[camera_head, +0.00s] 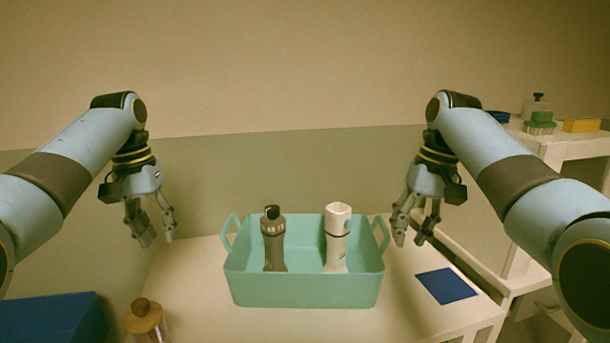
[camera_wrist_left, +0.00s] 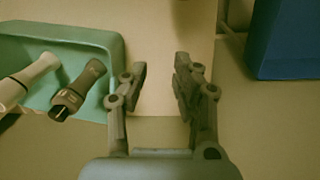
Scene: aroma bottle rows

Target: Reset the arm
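My left gripper (camera_head: 154,232) hangs above the left edge of the table, left of the teal basket, with its fingers apart and nothing between them. The left wrist view also shows it (camera_wrist_left: 160,85) open and empty. My right gripper (camera_head: 412,236) is open and empty to the right of the basket. The teal basket (camera_head: 305,292) stands on the white table (camera_head: 195,262). A grey bottle (camera_head: 274,242) stands upright in its left half and a white bottle (camera_head: 336,240) in its right half. Both bottles also show in the left wrist view, the grey one (camera_wrist_left: 80,90) and the white one (camera_wrist_left: 30,78).
A bottle with a brown round cap (camera_head: 145,317) is at the front left. A blue box (camera_head: 52,318) is at the lower left. A dark blue mat (camera_head: 446,286) lies right of the basket. A white shelf (camera_head: 560,145) with green and yellow items is at the right.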

